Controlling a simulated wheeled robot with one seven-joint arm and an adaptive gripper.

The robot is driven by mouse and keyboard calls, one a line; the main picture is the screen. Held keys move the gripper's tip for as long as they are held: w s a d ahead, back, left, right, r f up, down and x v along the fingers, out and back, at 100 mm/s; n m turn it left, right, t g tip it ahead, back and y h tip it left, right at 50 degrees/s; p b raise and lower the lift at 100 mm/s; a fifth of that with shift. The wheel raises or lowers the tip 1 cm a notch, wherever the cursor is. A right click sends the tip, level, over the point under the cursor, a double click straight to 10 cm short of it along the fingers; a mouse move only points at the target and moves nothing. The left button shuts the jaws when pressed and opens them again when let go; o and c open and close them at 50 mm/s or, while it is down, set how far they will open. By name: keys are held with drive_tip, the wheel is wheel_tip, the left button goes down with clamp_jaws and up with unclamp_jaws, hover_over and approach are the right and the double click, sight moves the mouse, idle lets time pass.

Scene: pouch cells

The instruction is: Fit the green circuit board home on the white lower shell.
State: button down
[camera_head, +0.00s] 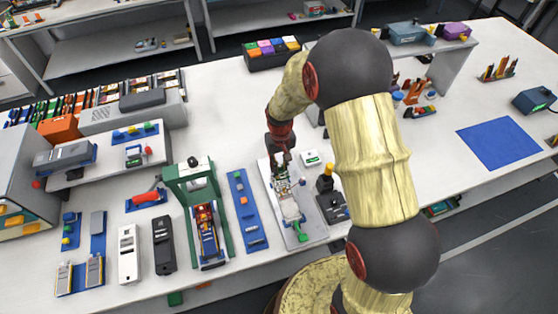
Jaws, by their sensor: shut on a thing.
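My gripper (280,160) points down over the far end of a pale tray (298,238). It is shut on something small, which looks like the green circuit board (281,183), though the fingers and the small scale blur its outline. The white lower shell (290,208) appears to lie on the tray just under and in front of the gripper. I cannot tell whether the board touches the shell or is held above it.
A green press frame (187,175) and a blue strip tray (243,207) stand left of the pale tray.

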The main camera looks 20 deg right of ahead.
sight(280, 170)
drive_tip(key=shift+s+f, duration=0.15)
drive_tip(key=shift+f, duration=0.35)
drive_tip(key=shift+f+b, duration=1.65)
drive_tip(key=shift+f, duration=0.8)
drive_tip(key=shift+f, duration=0.75)
drive_tip(key=c, duration=1.6)
unclamp_jaws()
wheel_tip(280, 170, up, 12)
drive_tip(key=shift+f, duration=0.1)
